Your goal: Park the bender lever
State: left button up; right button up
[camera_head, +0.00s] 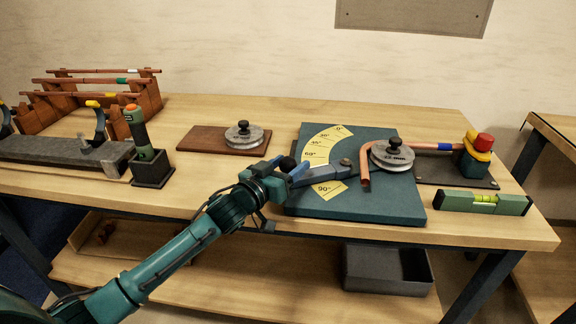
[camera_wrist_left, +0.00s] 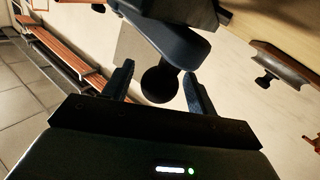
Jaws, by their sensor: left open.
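The bender is a teal plate (camera_head: 375,208) with a yellow angle scale (camera_head: 319,150) and a round grey former (camera_head: 392,155). Its blue-grey lever (camera_head: 333,173) points left from the former, between the 60° and 90° marks. A copper pipe (camera_head: 365,172) is bent around the former, one end pointing toward the front. My left gripper (camera_head: 284,172) is at the lever's outer end, partly covering it. In the left wrist view the lever's black knob (camera_wrist_left: 160,84) sits between the open fingers of my left gripper (camera_wrist_left: 158,86), with visible gaps beside it. My right gripper is not in view.
A red and yellow clamp block (camera_head: 478,152) stands right of the former, and a green level (camera_head: 482,202) lies at the front right. A spare former (camera_head: 244,135) on a brown board, a green-handled tool (camera_head: 138,130) and a pipe rack (camera_head: 92,96) stand to the left.

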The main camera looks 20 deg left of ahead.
pick_arm(q)
jog(key=shift+s, duration=0.1)
jog(key=v, duration=1.3)
jog(key=shift+b, duration=0.45)
jog(key=shift+o, duration=0.2)
